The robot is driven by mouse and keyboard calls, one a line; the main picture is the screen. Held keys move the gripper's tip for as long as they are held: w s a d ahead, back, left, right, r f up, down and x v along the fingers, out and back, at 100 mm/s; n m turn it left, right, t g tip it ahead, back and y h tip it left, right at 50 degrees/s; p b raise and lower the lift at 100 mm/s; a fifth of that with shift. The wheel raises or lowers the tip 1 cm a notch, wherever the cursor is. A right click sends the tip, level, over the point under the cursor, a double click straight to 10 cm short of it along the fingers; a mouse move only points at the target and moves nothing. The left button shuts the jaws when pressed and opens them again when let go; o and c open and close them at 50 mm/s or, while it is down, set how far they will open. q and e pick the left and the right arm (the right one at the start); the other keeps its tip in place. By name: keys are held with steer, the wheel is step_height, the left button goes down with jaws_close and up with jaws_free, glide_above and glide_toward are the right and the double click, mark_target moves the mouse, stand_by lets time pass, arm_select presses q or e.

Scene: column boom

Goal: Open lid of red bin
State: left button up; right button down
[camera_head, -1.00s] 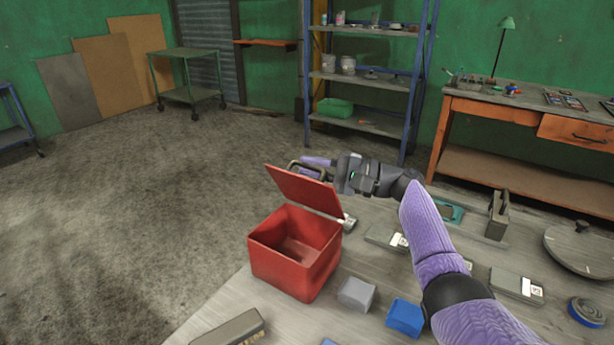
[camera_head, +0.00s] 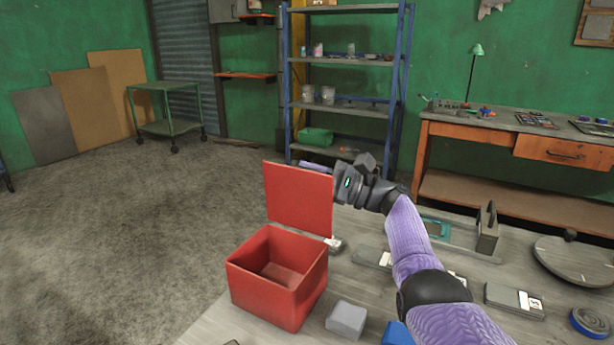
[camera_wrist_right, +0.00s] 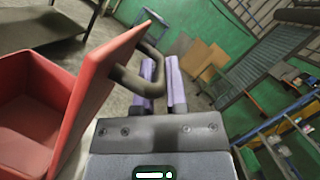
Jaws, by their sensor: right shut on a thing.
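The red bin (camera_head: 275,290) stands on the table with its top open and its inside empty. Its red lid (camera_head: 298,200) stands roughly upright at the bin's far edge, its inner face towards the head camera. My right gripper (camera_head: 312,165) is behind the lid, its purple fingers mostly hidden there. The right wrist view shows the fingers (camera_wrist_right: 162,75) shut on the dark lid handle (camera_wrist_right: 127,78) on the lid's outer face. The bin (camera_wrist_right: 30,115) shows at the left there. My left gripper is not in view.
A grey block (camera_head: 347,319) and a blue block (camera_head: 397,334) sit close to the bin's right. Flat cases and a round grey disc (camera_head: 580,262) lie farther right. A blue shelf rack (camera_head: 345,105) and an orange workbench (camera_head: 490,145) stand behind. Floor at left is clear.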

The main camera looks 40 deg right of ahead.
steer(key=shift+f, duration=0.1)
steer(key=c, duration=0.9)
jaws_free()
steer(key=shift+c, duration=0.2)
steer(key=v, duration=1)
